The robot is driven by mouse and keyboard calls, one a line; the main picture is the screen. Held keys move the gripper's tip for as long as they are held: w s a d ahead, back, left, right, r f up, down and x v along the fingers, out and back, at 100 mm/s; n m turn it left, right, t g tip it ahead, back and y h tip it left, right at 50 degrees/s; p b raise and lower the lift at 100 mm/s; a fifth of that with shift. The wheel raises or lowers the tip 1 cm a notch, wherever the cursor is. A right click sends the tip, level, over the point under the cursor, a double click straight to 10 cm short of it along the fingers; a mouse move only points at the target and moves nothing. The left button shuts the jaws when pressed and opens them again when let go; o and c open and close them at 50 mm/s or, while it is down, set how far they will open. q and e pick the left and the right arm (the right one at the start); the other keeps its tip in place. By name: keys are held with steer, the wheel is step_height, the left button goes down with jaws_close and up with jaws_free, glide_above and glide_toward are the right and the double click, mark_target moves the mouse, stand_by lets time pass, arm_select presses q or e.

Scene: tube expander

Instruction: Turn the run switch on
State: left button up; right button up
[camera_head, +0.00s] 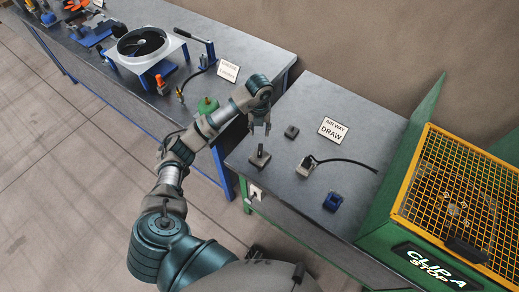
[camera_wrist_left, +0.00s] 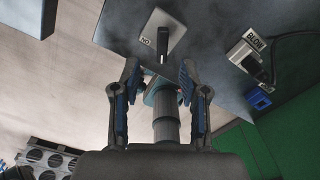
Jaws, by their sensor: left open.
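My left gripper (camera_head: 260,128) is above the left end of the right-hand table, with its fingers pointing down. In the left wrist view the gripper (camera_wrist_left: 158,78) is open, with nothing between its fingertips. A switch with a dark upright lever on a small plate (camera_wrist_left: 172,32) is ahead of the fingers, apart from them. Its label reads upside down as ON. It appears to be the lever switch (camera_head: 260,158) near the table edge in the head view, just below the gripper there. My right gripper is out of view.
A grey socket box (camera_head: 305,168) with a black cable, a blue block (camera_head: 333,201), a small dark block (camera_head: 291,132) and a sign (camera_head: 332,130) are on the table (camera_head: 290,195). A green machine with a yellow mesh guard (camera_head: 460,190) stands at right.

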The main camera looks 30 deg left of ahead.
mark_target(260, 146)
arm_select(q)
steer(key=f, duration=1.2)
steer(key=shift+d+f, duration=0.15)
steer(key=shift+d, duration=0.1)
steer(key=shift+a+f, duration=0.15)
steer(key=shift+f, duration=0.4)
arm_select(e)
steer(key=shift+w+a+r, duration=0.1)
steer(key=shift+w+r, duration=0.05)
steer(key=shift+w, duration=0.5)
arm_select(q)
steer(key=shift+d, duration=0.25)
steer(key=c, duration=0.7)
jaws_close()
steer(key=shift+a, duration=0.1)
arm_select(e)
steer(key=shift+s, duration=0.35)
